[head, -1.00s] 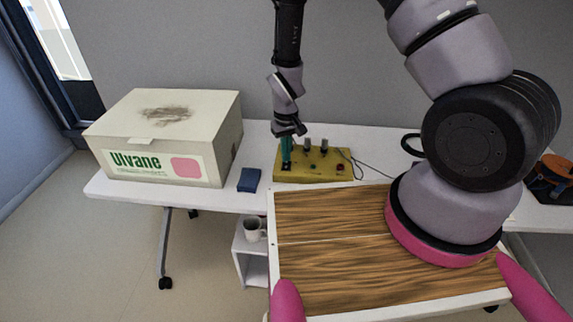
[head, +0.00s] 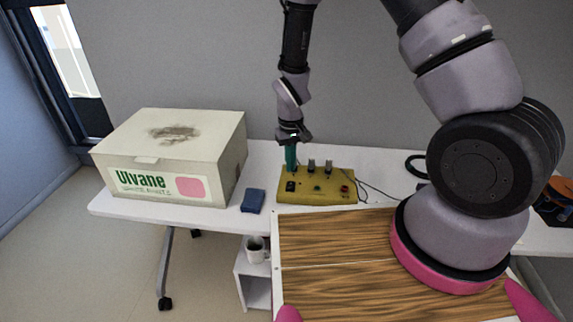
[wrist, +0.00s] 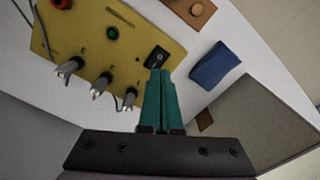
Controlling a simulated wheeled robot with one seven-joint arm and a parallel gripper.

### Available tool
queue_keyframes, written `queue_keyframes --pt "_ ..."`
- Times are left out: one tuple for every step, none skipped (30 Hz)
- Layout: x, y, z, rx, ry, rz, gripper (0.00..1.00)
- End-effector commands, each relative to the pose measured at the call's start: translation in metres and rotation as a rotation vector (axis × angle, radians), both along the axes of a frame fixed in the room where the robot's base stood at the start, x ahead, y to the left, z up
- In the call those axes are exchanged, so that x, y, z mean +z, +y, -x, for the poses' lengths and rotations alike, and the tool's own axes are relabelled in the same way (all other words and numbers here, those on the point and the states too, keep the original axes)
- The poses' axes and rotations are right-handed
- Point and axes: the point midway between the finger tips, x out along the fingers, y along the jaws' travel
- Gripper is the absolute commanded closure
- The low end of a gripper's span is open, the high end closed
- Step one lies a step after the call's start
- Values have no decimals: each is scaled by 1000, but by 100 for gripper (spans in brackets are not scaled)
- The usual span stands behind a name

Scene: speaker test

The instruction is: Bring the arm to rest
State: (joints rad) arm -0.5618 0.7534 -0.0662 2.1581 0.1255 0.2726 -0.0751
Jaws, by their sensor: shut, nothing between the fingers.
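My gripper (head: 291,168) hangs over the left end of the yellow control box (head: 325,193) on the white table. Its teal fingers (wrist: 160,85) are together with nothing between them. In the wrist view their tips are beside a black rocker switch (wrist: 156,57) on the box's panel. In the head view the tips appear a little above that switch (head: 291,186).
A small blue box (head: 253,201) lies left of the control box. A large carton (head: 170,157) marked "Ulvane" stands farther left. Dark cables (head: 375,188) run right from the control box. A wood-topped surface (head: 335,245) is nearer me; a mug (head: 254,250) sits on a low shelf.

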Motion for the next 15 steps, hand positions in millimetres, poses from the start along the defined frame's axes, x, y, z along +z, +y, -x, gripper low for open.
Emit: queue_keyframes --pt "0 0 0 0 0 0 100" --pt "0 0 0 -1 -1 0 100" --pt "3 0 -1 -3 -3 -2 100" --pt "6 -1 -2 -7 -6 -5 100" --pt "11 -1 -4 -13 -10 -10 100" --pt "21 -3 -7 -25 -16 -17 100" --pt "30 -4 -10 -36 -24 -25 100" --pt "41 -7 -13 -50 -33 -34 100" --pt "59 -10 -17 -71 -45 -47 100" --pt "73 -14 -19 -89 -56 -58 100" --pt "89 -18 -22 -108 -68 -71 100" --pt "109 -24 -25 -134 -83 -87 100" --pt "125 -29 -26 -154 -94 -98 100" --pt "140 -34 -27 -171 -107 -111 100" --pt "160 -41 -27 -196 -122 -125 100"
